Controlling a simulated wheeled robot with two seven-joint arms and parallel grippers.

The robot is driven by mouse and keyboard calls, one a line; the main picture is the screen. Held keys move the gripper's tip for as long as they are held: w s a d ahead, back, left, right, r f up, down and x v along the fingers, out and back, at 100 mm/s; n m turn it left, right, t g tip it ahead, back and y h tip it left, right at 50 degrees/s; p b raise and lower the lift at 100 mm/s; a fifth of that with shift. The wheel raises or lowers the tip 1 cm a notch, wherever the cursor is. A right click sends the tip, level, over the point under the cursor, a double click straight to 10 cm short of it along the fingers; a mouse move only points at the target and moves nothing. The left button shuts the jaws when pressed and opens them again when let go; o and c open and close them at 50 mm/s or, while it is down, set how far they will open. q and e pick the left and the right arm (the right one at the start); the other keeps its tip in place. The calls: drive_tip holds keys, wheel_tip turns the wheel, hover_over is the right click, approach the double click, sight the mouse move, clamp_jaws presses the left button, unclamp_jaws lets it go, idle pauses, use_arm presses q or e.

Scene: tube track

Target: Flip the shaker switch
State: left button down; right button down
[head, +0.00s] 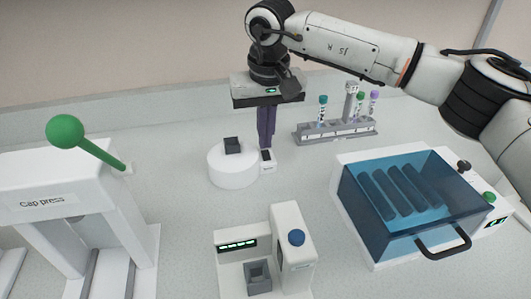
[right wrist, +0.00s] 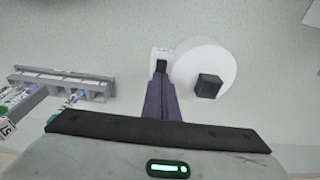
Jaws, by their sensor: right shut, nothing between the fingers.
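The shaker (head: 233,168) is a white round base with a dark square holder (head: 232,145) on top. It also shows in the right wrist view (right wrist: 222,62). At its right side is a small white switch box with a dark switch (head: 267,155); the switch shows in the right wrist view too (right wrist: 161,66). My right gripper (head: 266,143) points down with its purple fingers shut and empty, the tips right at the switch. I cannot tell whether they touch it. The fingers hide part of the switch box. My left gripper is out of view.
A grey rack (head: 337,132) with several capped tubes stands behind on the right. A device with a blue transparent lid (head: 415,195) is at the right. The cap press (head: 60,200) is at the left, and a white device with a blue knob (head: 296,238) is in front.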

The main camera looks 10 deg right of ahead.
sight(265, 152)
drive_tip(key=shift+f+b, duration=0.4)
drive_tip(key=shift+f, duration=0.4)
idle(0.4)
wheel_tip(265, 152, up, 7)
drive_tip(key=p, duration=0.5)
drive_tip(key=shift+p, duration=0.35)
